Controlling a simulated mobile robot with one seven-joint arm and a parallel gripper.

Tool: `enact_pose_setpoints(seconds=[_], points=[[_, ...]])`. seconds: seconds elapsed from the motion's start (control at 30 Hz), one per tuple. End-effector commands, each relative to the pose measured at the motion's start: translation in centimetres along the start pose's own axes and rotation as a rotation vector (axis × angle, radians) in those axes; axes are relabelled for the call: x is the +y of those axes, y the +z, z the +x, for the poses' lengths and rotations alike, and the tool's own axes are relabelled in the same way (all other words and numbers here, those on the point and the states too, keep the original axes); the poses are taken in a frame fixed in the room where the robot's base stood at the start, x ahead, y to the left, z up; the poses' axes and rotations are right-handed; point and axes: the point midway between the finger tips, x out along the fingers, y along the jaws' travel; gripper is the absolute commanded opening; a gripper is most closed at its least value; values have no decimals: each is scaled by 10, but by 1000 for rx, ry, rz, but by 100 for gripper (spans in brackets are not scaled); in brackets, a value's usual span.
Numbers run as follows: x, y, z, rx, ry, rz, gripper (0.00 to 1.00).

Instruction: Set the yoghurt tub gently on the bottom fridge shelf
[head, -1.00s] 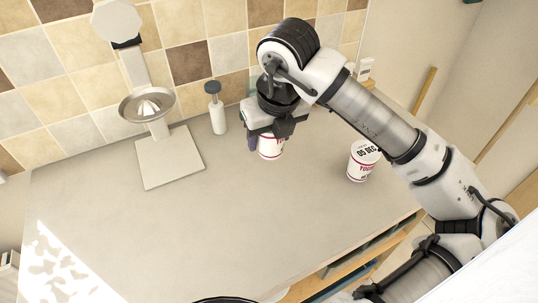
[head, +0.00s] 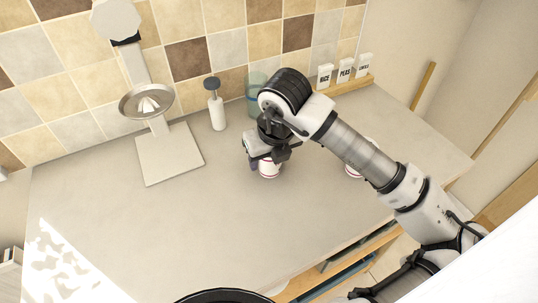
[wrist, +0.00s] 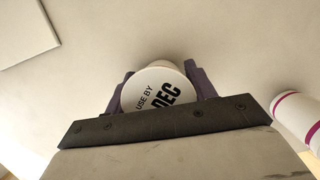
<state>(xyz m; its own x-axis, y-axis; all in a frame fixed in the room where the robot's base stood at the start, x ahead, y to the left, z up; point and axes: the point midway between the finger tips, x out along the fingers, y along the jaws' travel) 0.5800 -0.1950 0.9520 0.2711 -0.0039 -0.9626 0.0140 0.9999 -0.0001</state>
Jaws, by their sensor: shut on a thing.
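A white yoghurt tub with a red band (head: 269,170) is in my gripper (head: 267,161), over the middle of the counter. In the wrist view its white lid (wrist: 155,92), printed "USE BY" and "DEC", sits between the two purple fingers. My gripper is shut on this tub. I cannot tell whether the tub's base touches the counter. No fridge shelf is in view.
A stand with a metal cone (head: 170,155) is at the back left. Several small boxes (head: 345,72) sit on a wooden ledge. The counter's front left is clear.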

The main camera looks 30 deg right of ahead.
Motion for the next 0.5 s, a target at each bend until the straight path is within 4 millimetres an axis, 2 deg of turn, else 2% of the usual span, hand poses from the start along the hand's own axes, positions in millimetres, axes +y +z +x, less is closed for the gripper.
enact_pose_setpoints(seconds=[0.03, 0.07, 0.2, 0.5], points=[[0, 0, 2, 0, 0, 0, 25], [0, 0, 1, 0, 0, 0, 58], [0, 0, 1, 0, 0, 0, 76], [0, 0, 0, 0, 0, 0, 77]])
